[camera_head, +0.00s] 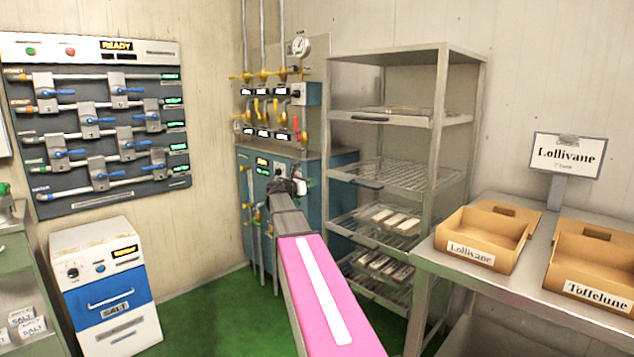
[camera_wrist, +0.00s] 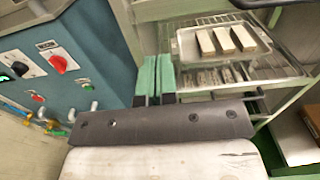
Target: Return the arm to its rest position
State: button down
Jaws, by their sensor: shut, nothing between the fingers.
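My arm, pink with a white stripe in the head view, reaches forward from the bottom middle toward the blue-green machine cabinet (camera_head: 258,210). My gripper (camera_head: 287,180) is at its far end, small and partly hidden by my own wrist, in front of the cabinet. In the wrist view my gripper (camera_wrist: 156,62) shows two green fingers side by side, shut with nothing between them. The cabinet (camera_wrist: 88,40), with red and black knobs, is to their left. A wire rack with a tray of pale bars (camera_wrist: 228,40) is to their right.
The metal shelf rack (camera_head: 446,140) stands right of my arm. A steel table (camera_head: 500,272) with cardboard boxes (camera_head: 485,238) is farther right. A valve panel (camera_head: 100,120) and a white-and-blue salt unit (camera_head: 105,290) are at left. Green floor (camera_head: 225,315) shows clear left of my arm.

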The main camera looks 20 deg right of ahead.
jog(key=shift+s+a, duration=0.2)
jog(key=shift+a, duration=0.25)
jog(key=s+a+f+m+g+y, duration=0.1)
jog(key=s+a+f+m+y, duration=0.3)
jog(key=f, duration=0.4)
jog(key=s+a+f+m+g+y, duration=0.1)
jog(key=s+a+f+m+y, duration=0.1)
jog(key=s+a+f+m, duration=0.5)
jog(key=s+a+f+g+y, duration=0.1)
jog(key=s+a+f+y, duration=0.2)
jog(key=f, duration=0.7)
jog(key=s+a+f+m+g+y, duration=0.3)
jog(key=s+a+f+m+y, duration=0.5)
jog(key=s+a+f+m, duration=0.3)
jog(key=s+a+f, duration=0.1)
jog(key=s+a, duration=0.3)
jog(key=s, duration=0.2)
jog(key=shift+s+a+f, duration=0.2)
jog(key=shift+s+a, duration=0.1)
jog(key=shift+s, duration=0.05)
